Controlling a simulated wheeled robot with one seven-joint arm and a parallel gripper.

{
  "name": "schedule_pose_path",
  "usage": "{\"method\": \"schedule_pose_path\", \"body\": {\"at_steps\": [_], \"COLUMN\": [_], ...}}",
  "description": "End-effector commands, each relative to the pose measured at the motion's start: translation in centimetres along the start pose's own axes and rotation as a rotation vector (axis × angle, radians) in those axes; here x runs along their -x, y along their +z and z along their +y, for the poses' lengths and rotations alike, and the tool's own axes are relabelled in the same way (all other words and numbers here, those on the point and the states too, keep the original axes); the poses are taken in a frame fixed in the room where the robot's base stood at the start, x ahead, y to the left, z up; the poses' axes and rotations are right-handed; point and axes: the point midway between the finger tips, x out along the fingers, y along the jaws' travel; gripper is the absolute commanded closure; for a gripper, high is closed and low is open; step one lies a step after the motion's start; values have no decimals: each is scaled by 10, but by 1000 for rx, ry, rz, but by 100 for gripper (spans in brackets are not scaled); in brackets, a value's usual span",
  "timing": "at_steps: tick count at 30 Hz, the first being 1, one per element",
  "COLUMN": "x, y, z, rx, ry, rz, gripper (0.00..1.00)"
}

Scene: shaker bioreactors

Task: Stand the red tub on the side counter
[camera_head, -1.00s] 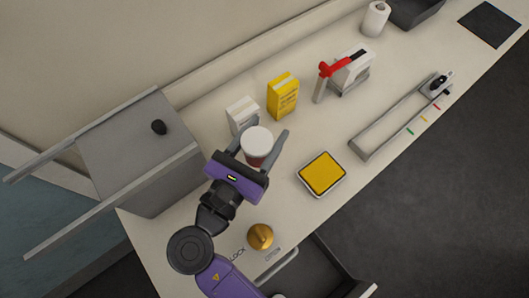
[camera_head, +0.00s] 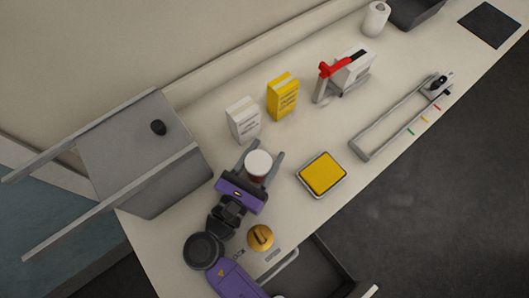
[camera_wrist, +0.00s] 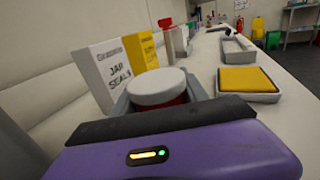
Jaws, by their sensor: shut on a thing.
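The red tub (camera_head: 257,178) has a white lid and is between the fingers of my gripper (camera_head: 264,152), which is shut on it. The tub is over the long pale counter (camera_head: 215,115), in front of a white box. I cannot tell whether its base touches the counter. In the wrist view the tub's white lid (camera_wrist: 157,86) and a strip of its red side show just beyond my purple gripper body. The lower part of the tub is hidden there. I cannot tell which surface is the side counter.
A white box (camera_head: 243,120) and a yellow box (camera_head: 283,96) stand behind the tub. A yellow-topped tray (camera_head: 322,174) is at right. A grey cabinet (camera_head: 150,165) stands at left. A gold knob (camera_head: 260,237) and an open drawer (camera_head: 320,275) are near the front edge.

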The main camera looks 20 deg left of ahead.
Motion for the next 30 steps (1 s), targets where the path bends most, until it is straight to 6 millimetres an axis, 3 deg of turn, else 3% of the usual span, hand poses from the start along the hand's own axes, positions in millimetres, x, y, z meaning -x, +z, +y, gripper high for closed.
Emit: {"method": "schedule_pose_path", "body": {"at_steps": [3, 4, 6, 20, 30], "x": [0, 0, 0, 7, 72], "y": [-2, -2, -2, 0, -2], "z": [0, 0, 0, 1, 1], "rx": [0, 0, 0, 0, 0], "ry": [-1, -1, 0, 2, 4], "rz": [0, 0, 0, 0, 0], "gripper": [93, 43, 29, 27, 27]}}
